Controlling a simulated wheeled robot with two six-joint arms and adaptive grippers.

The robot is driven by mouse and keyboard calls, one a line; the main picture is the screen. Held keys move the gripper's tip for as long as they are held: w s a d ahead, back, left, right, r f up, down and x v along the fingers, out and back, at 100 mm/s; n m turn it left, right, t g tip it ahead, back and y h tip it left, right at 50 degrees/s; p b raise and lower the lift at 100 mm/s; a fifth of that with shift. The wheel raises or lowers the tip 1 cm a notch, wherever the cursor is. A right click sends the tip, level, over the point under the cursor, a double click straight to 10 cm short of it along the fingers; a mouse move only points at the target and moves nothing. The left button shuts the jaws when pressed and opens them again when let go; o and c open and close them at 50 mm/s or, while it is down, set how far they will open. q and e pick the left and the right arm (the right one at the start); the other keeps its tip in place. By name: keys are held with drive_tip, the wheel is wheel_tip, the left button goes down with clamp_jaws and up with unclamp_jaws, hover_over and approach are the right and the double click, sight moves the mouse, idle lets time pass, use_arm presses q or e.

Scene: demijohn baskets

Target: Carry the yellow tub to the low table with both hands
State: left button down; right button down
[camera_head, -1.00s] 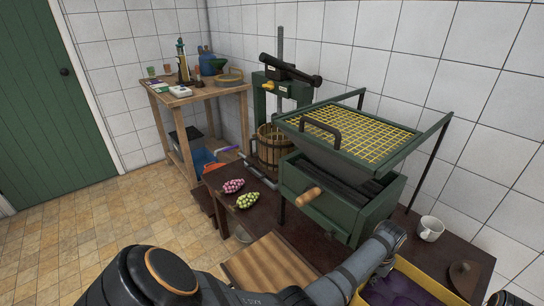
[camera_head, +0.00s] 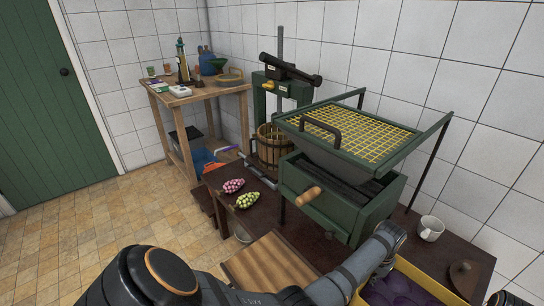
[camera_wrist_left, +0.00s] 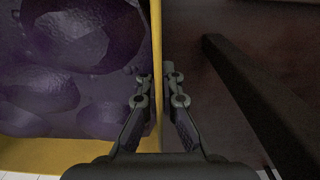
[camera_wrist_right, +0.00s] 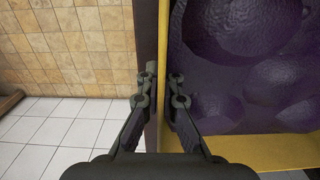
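The yellow tub (camera_head: 432,278) is at the lower right in the head view, full of dark purple grapes and partly cut off by the frame. My left gripper (camera_wrist_left: 158,88) is shut on one yellow wall of the tub, one finger inside and one outside. My right gripper (camera_wrist_right: 163,90) is shut on the opposite wall in the same way. In the head view, my left arm crosses in front of the tub's corner. A slatted wooden top (camera_head: 268,264) at bottom centre may be the low table; my arm hides part of it. I cannot tell whether the tub is lifted.
A dark bench (camera_head: 458,246) holds a green crusher (camera_head: 325,195), a white mug (camera_head: 431,229) and two grape bunches (camera_head: 240,193). A press with a slatted basket (camera_head: 272,146) stands behind. A wooden worktable (camera_head: 190,98) is at the back left. Tiled floor (camera_head: 95,225) is clear at left.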

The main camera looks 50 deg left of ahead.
use_arm(q)
drive_tip(key=shift+w+r, duration=0.1)
drive_tip(key=shift+r, duration=0.05)
use_arm(e)
drive_tip(key=shift+w+r, duration=0.1)
drive_tip(key=shift+r, duration=0.05)
use_arm(q)
drive_tip(key=c, duration=1.4)
unclamp_jaws()
drive_tip(key=shift+c, duration=0.2)
drive_tip(key=shift+s+f, duration=0.2)
use_arm(e)
drive_tip(key=c, duration=1.9)
unclamp_jaws()
use_arm(q)
drive_tip(key=shift+r, duration=0.1)
use_arm(e)
drive_tip(key=o, duration=0.5)
drive_tip(key=shift+s, duration=0.2)
drive_tip(key=shift+c, duration=0.2)
use_arm(q)
drive_tip(key=shift+r, duration=0.1)
